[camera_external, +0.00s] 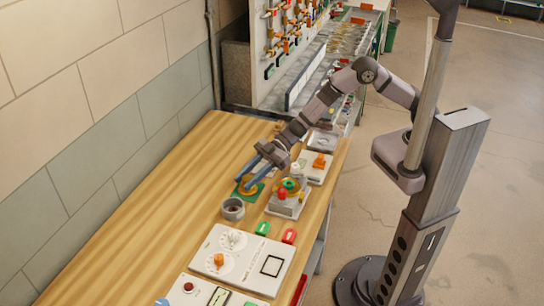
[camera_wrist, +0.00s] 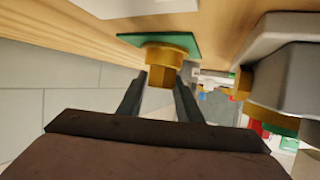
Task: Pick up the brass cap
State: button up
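The brass cap (camera_wrist: 161,70) has a hex body and a wider flange. It sits on a green square plate (camera_wrist: 185,40), which lies on the wooden bench. In the external view the brass cap (camera_external: 247,188) is partly covered by my fingers. My gripper (camera_wrist: 160,84) is open, with one dark finger on each side of the cap's hex end. Gaps show between the cap and both fingers. In the external view my gripper (camera_external: 250,174) reaches down to the cap with its blue fingers apart.
A grey fixture (camera_external: 289,197) with coloured parts stands close to the right of the cap. A grey ring-shaped cup (camera_external: 233,209) is in front of it. White panels with knobs (camera_external: 242,258) lie nearer the camera. The bench (camera_external: 165,200) is clear to the left, toward the wall.

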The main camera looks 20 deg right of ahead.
jog(key=shift+r, duration=0.2)
jog(key=shift+c, duration=0.4)
jog(key=shift+r, duration=0.3)
notch_tip(320, 180, up, 9)
jog(key=shift+r, duration=0.2)
notch_tip(320, 180, up, 5)
jog(key=p, duration=0.8)
send_over(247, 178)
jog(key=s+d+n+g+h+p, duration=0.3)
jog(key=s+d+n+g, duration=0.3)
jog(key=s+d, duration=0.4)
jog(key=shift+s+d+h+p, duration=0.15)
jog(key=shift+h+p, duration=0.15)
jog(key=shift+p, duration=0.6)
jog(key=shift+f, duration=0.25)
